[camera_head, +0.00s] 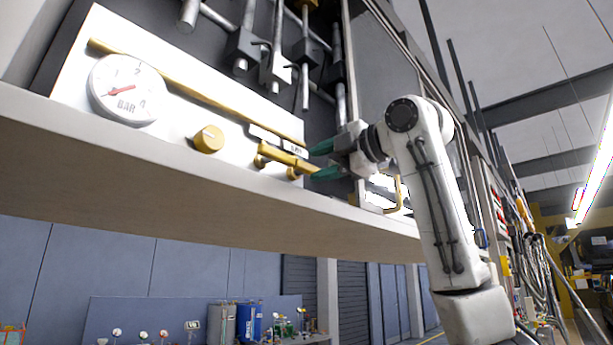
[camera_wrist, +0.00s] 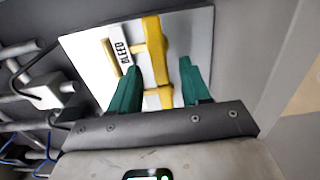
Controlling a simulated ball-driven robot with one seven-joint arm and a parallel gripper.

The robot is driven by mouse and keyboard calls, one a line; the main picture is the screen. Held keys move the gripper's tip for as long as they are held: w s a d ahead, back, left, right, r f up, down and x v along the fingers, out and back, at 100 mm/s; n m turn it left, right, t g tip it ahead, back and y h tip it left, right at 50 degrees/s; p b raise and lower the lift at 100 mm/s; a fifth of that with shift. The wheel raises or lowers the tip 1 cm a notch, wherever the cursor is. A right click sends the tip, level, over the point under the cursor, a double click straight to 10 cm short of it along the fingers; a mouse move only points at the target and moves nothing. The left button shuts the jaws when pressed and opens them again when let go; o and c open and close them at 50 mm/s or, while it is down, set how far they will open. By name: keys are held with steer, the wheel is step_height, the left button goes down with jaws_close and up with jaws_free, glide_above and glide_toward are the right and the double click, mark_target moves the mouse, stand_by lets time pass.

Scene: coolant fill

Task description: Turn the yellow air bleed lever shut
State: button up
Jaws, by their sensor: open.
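The yellow air bleed lever (camera_head: 285,158) is on a white panel at the right end of the manifold in the head view. In the wrist view the lever (camera_wrist: 157,50) is a yellow bar running up the picture, beside a label reading "BLEED" (camera_wrist: 122,52). My gripper (camera_head: 322,161) has green fingers and is open at the lever's right end. In the wrist view the gripper (camera_wrist: 160,66) has one finger on each side of the lever, with gaps visible. The fingers do not appear closed on it.
A pressure gauge (camera_head: 127,89) marked BAR and a yellow round knob (camera_head: 208,139) sit left of the lever. A yellow pipe (camera_head: 190,85) runs above them. A pale ledge (camera_head: 150,155) juts out below the panel. Grey pipes and valves (camera_head: 275,65) hang above.

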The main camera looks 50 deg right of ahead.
steer(key=s+b, duration=0.1)
steer(key=s, duration=0.3)
steer(key=shift+s, duration=0.4)
stand_by(0.4)
